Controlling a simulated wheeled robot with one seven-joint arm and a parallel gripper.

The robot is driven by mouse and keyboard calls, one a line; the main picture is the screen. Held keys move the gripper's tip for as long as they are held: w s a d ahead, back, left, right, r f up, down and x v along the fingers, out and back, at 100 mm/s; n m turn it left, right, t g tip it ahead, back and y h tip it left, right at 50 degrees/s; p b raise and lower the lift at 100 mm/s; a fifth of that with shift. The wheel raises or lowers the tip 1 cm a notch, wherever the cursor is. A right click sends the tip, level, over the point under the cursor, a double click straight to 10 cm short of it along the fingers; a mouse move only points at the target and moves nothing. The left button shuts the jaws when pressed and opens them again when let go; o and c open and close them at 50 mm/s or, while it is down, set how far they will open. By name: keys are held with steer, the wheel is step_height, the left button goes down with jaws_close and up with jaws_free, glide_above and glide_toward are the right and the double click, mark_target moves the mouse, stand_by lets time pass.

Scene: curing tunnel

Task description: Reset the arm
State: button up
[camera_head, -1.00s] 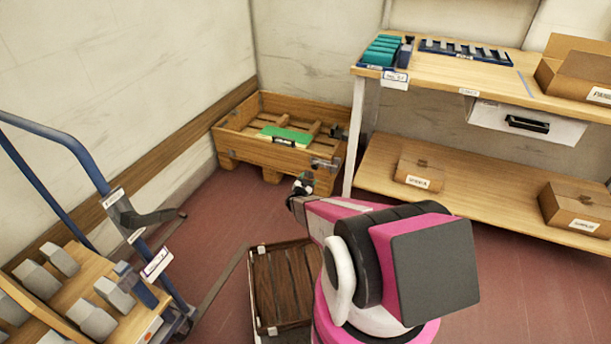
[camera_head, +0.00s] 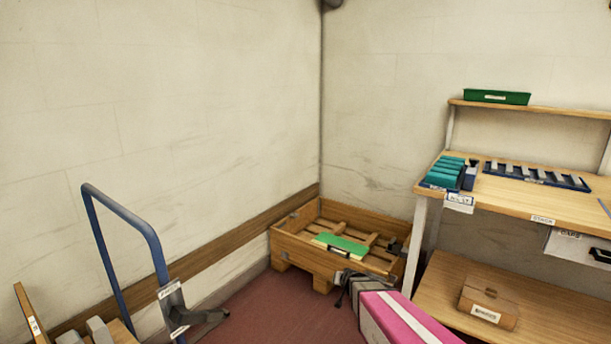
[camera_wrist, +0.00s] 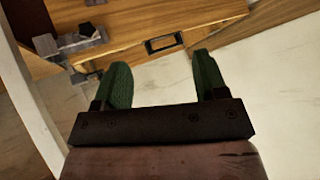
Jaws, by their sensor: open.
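My gripper (camera_wrist: 160,80) shows in the wrist view with its two green fingers spread apart and nothing between them. Beyond the fingers is a wooden surface with a dark rectangular fitting (camera_wrist: 163,43). In the head view my pink and grey arm reaches up from the bottom edge toward the wooden crate (camera_head: 292,245); the fingers cannot be made out there. A green item (camera_head: 342,244) lies in the crate.
A workbench (camera_head: 520,200) with teal blocks (camera_head: 446,170), a slotted blue rack (camera_head: 537,176) and a green tray (camera_head: 497,97) on its upper shelf stands at right. A cardboard box (camera_head: 488,302) sits on the lower shelf. A blue-handled cart (camera_head: 128,220) stands at left.

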steer(key=s+d+r+g, duration=0.1)
steer(key=s+r+g, duration=0.2)
steer(key=s, duration=0.5)
steer(key=s+d+r+n+g+h, duration=0.1)
steer(key=s+r+g, duration=0.2)
steer(key=s+r, duration=0.2)
steer(key=s+d+r+n+g, duration=0.1)
steer(key=s+r+g, duration=0.2)
steer(key=s, duration=0.7)
steer(key=shift+s+r+g, duration=0.3)
steer(key=shift+s+r, duration=0.1)
steer(key=shift+r, duration=0.4)
